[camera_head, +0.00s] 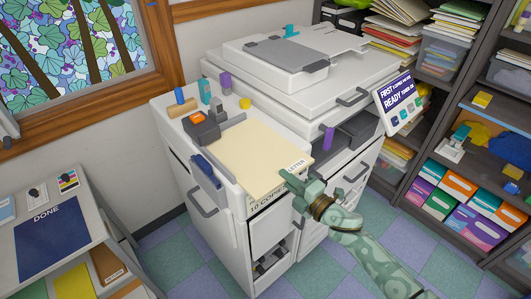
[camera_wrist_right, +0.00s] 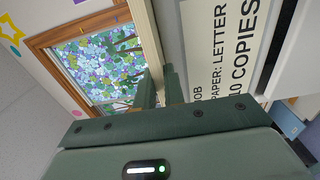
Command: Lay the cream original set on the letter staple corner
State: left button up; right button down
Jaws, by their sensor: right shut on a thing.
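The cream original set (camera_head: 255,155) is spread over the front top of the white cabinet, its near right corner by the "LETTER" label (camera_head: 298,165). My right gripper (camera_head: 288,178) is shut on the set's near edge; in the right wrist view the set (camera_wrist_right: 146,35) shows as a thin cream strip running between the fingers (camera_wrist_right: 160,88). I cannot tell whether the set rests flat or is held slightly above the top. A dark grey stapler-like block (camera_head: 203,128) with an orange top stands at the set's far left corner. My left gripper is out of view.
Coloured pegs and blocks (camera_head: 207,90) stand behind the set. The copier (camera_head: 290,70) rises at the back right. A job card (camera_wrist_right: 222,60) reading "PAPER: LETTER, 10 COPIES" is on the cabinet front. A table with a "DONE" mat (camera_head: 50,243) stands at left; shelves (camera_head: 460,110) at right.

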jog(key=shift+w+a+r+b, duration=0.1)
jog(key=shift+w+a+b, duration=0.2)
jog(key=shift+w+a, duration=0.4)
jog(key=c, duration=1.4)
grip_release()
jog(key=shift+s, duration=0.15)
jog(key=shift+a, duration=0.1)
